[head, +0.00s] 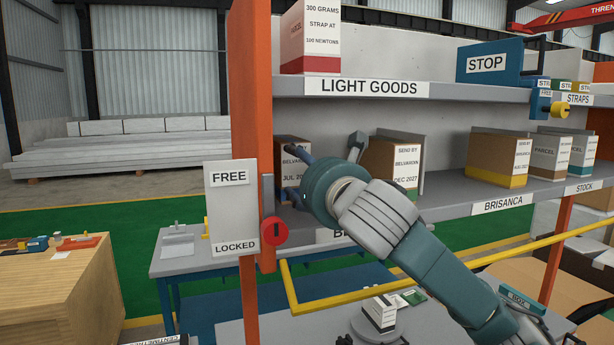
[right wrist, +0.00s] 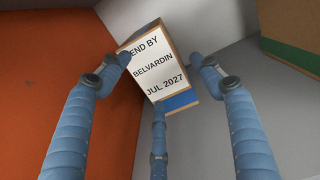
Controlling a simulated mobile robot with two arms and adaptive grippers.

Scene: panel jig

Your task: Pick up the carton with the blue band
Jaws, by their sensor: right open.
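The carton with the blue band (right wrist: 160,67) stands on the lower shelf beside the orange post. Its white label reads BELVARDIN JUL 2027, and the blue band runs along its bottom. In the head view the same carton (head: 292,152) is partly hidden by my right gripper (head: 318,158). In the right wrist view my right gripper (right wrist: 160,76) is open, with two fingers spread either side of the carton's front and a third below it. I cannot tell whether any finger touches it. My left gripper is not in view.
A carton labelled DEC 2027 (head: 393,163) stands to the right, with more cartons (head: 498,158) beyond. The orange post (head: 250,80) is close on the left, with a red knob (head: 273,231). A yellow rail (head: 400,284) crosses below the arm.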

